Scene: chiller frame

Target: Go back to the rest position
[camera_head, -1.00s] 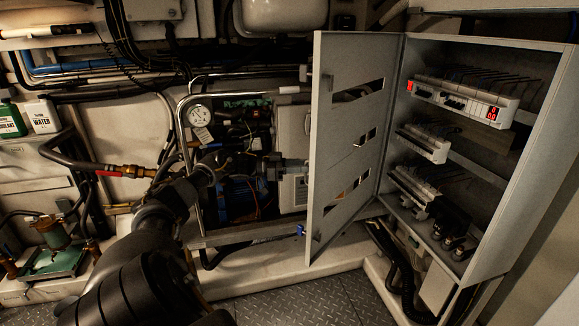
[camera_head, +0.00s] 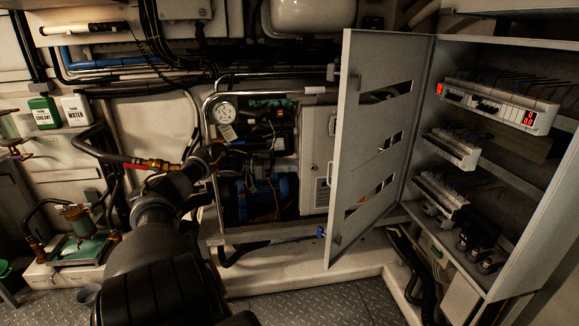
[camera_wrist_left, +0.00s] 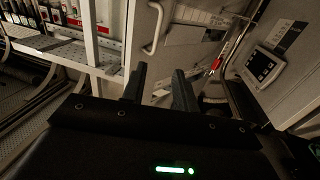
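My left arm reaches in from the bottom left of the head view, dark and bulky. Its gripper (camera_head: 222,152) is in front of the machinery bay, to the left of the open cabinet door (camera_head: 362,150), and appears apart from it. In the left wrist view the two dark fingers of my left gripper (camera_wrist_left: 160,85) stand apart with nothing between them. My right gripper is in neither view.
An open electrical cabinet (camera_head: 492,160) with breaker rows stands at right. A pressure gauge (camera_head: 223,112) and pipes are behind my gripper. The wrist view shows a white railing (camera_wrist_left: 91,40) and a small screen unit (camera_wrist_left: 264,66).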

